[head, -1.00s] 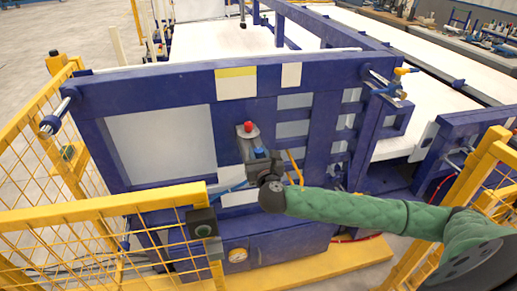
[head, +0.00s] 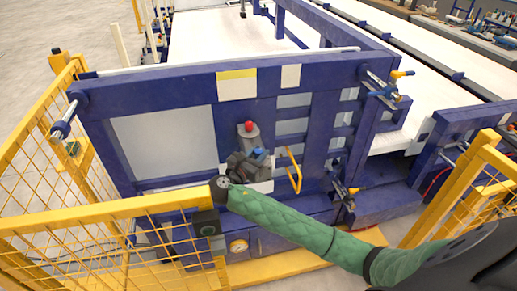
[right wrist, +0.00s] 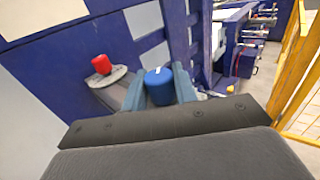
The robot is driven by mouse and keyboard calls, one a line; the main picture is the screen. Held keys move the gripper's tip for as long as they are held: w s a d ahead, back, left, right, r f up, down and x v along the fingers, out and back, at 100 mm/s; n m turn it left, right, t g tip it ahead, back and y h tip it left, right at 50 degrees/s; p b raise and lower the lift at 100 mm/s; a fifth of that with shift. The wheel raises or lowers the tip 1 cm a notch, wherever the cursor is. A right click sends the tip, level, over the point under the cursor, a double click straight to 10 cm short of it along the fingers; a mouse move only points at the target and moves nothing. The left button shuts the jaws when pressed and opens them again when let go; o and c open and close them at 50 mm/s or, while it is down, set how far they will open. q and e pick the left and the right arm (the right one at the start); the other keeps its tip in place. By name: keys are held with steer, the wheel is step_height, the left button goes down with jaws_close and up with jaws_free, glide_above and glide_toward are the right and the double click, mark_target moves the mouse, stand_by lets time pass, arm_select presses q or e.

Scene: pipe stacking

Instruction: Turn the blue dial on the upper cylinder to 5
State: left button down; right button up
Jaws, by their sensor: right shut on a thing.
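The blue dial (head: 258,151) is on a grey cylinder fixture on the front of the dark blue machine frame. In the right wrist view the dial (right wrist: 158,87) has a short white mark on its top face. My right gripper (head: 254,157) is shut on the dial, and its two fingers stand on either side of it in the wrist view (right wrist: 160,92). A red knob (head: 249,127) sits just above the blue dial; it also shows in the wrist view (right wrist: 101,64). I cannot read any numbers around the dial. My left gripper is not in view.
A yellow handle (head: 294,170) stands out just right of the dial. A yellow mesh fence (head: 110,210) encloses the left and front left, and a yellow post (head: 462,185) stands at the right. A pressure gauge (head: 238,246) is low on the frame.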

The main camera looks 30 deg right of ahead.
steer(key=m+g+h, duration=0.1)
steer(key=g, duration=0.1)
steer(key=shift+w+r+m+g+p, duration=0.1)
steer(key=shift+r+m+g+p, duration=0.05)
steer(key=shift+m+g+p, duration=0.2)
steer(key=m+g+h, duration=0.1)
steer(key=m+g, duration=0.1)
steer(key=g, duration=0.1)
steer(key=m+g, duration=0.1)
steer(key=g, duration=0.1)
steer(key=m+g, duration=0.2)
steer(key=g, duration=0.1)
steer(key=shift+f+m, duration=0.2)
steer(key=shift+m, duration=0.05)
steer(key=shift+m+g, duration=0.8)
steer(key=shift+g, duration=0.75)
steer(key=shift+m+g+y, duration=0.4)
steer(key=o, duration=1)
steer(key=shift+c, duration=0.2)
